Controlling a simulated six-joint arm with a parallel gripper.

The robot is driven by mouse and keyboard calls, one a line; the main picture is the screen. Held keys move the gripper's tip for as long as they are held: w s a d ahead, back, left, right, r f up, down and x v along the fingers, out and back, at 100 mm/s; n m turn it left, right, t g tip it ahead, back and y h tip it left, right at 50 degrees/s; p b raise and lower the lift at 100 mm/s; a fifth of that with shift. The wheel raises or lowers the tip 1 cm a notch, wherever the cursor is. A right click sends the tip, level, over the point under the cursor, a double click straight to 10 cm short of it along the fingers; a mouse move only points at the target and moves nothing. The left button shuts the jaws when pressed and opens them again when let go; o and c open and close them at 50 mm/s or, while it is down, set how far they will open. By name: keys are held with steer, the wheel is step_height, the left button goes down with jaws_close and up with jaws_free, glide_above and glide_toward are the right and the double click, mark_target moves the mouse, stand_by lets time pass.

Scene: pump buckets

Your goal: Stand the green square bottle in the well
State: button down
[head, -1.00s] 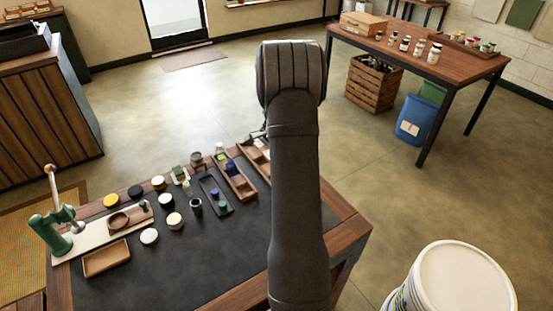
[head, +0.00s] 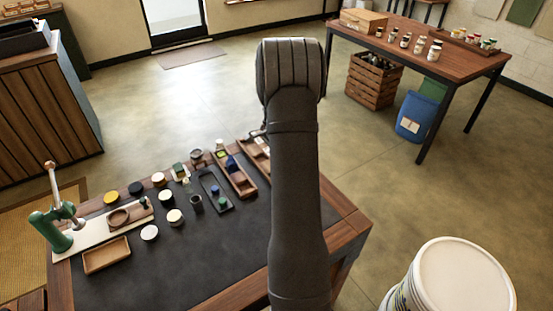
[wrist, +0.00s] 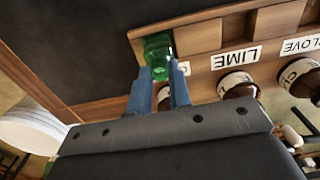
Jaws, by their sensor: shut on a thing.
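In the wrist view, my gripper (wrist: 160,74) is shut on the green square bottle (wrist: 158,48), its two blue fingers on either side of the glass. The bottle is at the left end compartment of a wooden rack (wrist: 208,64) with LIME and CLOVE labels. I cannot tell whether it is inside that compartment or just above it. The label below this end is mostly hidden by a finger. In the head view, my arm hides the gripper and the bottle, and part of the rack (head: 250,143) shows beside it.
Dark bottles (wrist: 237,84) with white labels stand close along the rack's near side. In the head view, a wooden tray (head: 107,255), a green press (head: 52,228) and several jars stand on the bench (head: 185,260). A white bucket (head: 460,275) is at lower right.

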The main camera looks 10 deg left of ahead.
steer(key=shift+f, duration=0.35)
steer(key=c, duration=1.3)
jaws_free()
steer(key=shift+o, duration=0.2)
steer(key=shift+r, duration=3.55)
steer(key=shift+f, duration=0.1)
step_height(320, 180, down, 7)
steer(key=shift+r, duration=0.1)
steer(key=shift+r, duration=0.1)
